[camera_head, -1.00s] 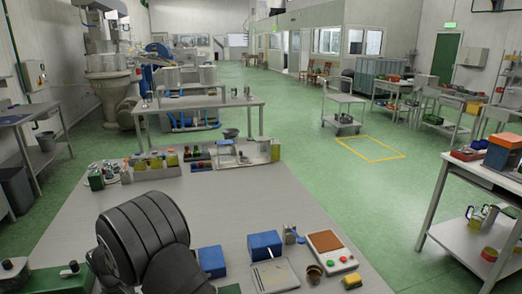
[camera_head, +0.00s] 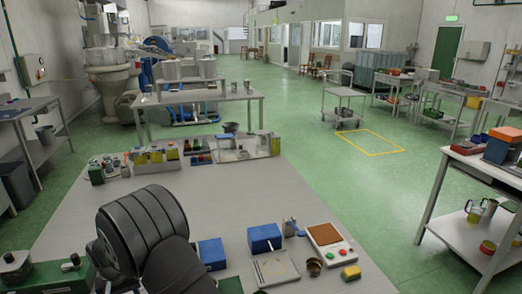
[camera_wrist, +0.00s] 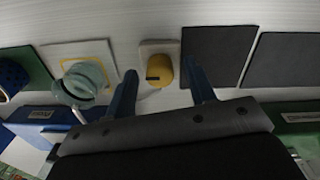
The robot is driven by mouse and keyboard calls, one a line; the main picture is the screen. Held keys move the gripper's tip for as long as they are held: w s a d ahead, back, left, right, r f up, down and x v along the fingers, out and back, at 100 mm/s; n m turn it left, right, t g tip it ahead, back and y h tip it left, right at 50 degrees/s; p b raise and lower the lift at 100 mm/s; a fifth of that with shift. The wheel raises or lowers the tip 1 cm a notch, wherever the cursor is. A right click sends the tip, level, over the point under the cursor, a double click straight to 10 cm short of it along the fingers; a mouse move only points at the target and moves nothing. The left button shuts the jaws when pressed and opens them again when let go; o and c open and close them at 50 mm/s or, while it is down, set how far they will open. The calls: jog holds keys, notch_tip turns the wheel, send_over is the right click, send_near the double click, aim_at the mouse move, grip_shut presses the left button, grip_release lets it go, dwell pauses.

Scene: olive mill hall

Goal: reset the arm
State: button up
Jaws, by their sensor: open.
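My gripper (camera_wrist: 161,73) shows in the wrist view as two dark blue fingers held apart, open with nothing gripped. A yellow rounded object (camera_wrist: 159,70) on a pale square pad (camera_wrist: 146,46) appears in the gap between the fingers, beyond the tips; the distance is hard to tell. In the head view my dark arm links fill the lower left, and the gripper itself is not visible there.
The wrist view shows a grey-green cup (camera_wrist: 80,84), a dark blue cup (camera_wrist: 11,76) and dark mats (camera_wrist: 215,52). In the head view, blue boxes (camera_head: 264,237), a red-brown-topped device (camera_head: 326,236) and a tray (camera_head: 273,268) stand on the table (camera_head: 190,200). Bottles line its far edge.

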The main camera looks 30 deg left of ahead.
jog(key=m, duration=0.6)
dwell(0.4)
jog(key=o, duration=1.1)
jog(key=w+d+r+m+y, duration=0.2)
jog(key=w+d+r+m, duration=0.1)
jog(key=w+r+m, duration=0.4)
jog(key=w+d+r+m+y, duration=0.1)
jog(key=w+d+r+m, duration=0.15)
jog(key=w+r, duration=0.5)
jog(key=w+d+r+m+y, duration=0.2)
jog(key=w+d+r+m, duration=0.2)
jog(key=r, duration=0.5)
jog(key=w+x, duration=0.1)
jog(key=x, duration=0.8)
jog(key=shift+f+t, duration=0.2)
jog(key=shift+t, duration=0.2)
jog(key=v, duration=1)
